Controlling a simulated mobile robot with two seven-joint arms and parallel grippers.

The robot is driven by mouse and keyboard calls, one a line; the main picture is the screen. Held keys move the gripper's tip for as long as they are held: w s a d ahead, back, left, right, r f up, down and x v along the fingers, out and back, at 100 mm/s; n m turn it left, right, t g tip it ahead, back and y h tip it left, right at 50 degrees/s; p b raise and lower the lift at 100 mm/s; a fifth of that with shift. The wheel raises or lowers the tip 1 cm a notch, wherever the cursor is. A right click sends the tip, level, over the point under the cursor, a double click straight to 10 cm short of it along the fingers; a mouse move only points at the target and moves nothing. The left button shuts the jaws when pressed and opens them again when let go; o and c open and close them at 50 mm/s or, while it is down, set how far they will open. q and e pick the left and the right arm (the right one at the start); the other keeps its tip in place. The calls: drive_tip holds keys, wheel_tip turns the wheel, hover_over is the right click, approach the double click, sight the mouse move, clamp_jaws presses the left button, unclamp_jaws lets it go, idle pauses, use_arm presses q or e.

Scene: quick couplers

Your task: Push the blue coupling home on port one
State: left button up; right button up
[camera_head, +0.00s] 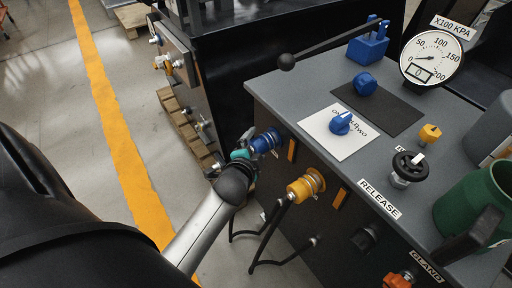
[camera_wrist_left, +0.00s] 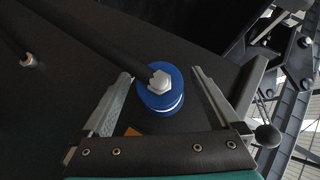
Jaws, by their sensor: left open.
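The blue coupling (camera_head: 264,142) sits at a port on the upper left of the bench's dark front panel in the head view. It also shows in the left wrist view as a blue ring with a metal hex nut (camera_wrist_left: 160,92) and a black hose running off to the upper left. My left gripper (camera_head: 248,150) is at the coupling. In the left wrist view its two metal fingers (camera_wrist_left: 160,98) stand apart on either side of the coupling, with gaps to it. How fully the coupling is seated cannot be told. My right gripper is not in view.
A yellow coupling (camera_head: 304,186) sits on the same panel to the right, with black hoses hanging below. The grey bench top (camera_head: 290,90) carries a blue selector knob (camera_head: 341,123), a pressure gauge (camera_head: 431,58) and a green jug (camera_head: 475,210). A black-knobbed lever (camera_head: 287,62) overhangs the edge.

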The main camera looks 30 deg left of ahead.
use_arm(q)
clamp_jaws()
idle(1.4)
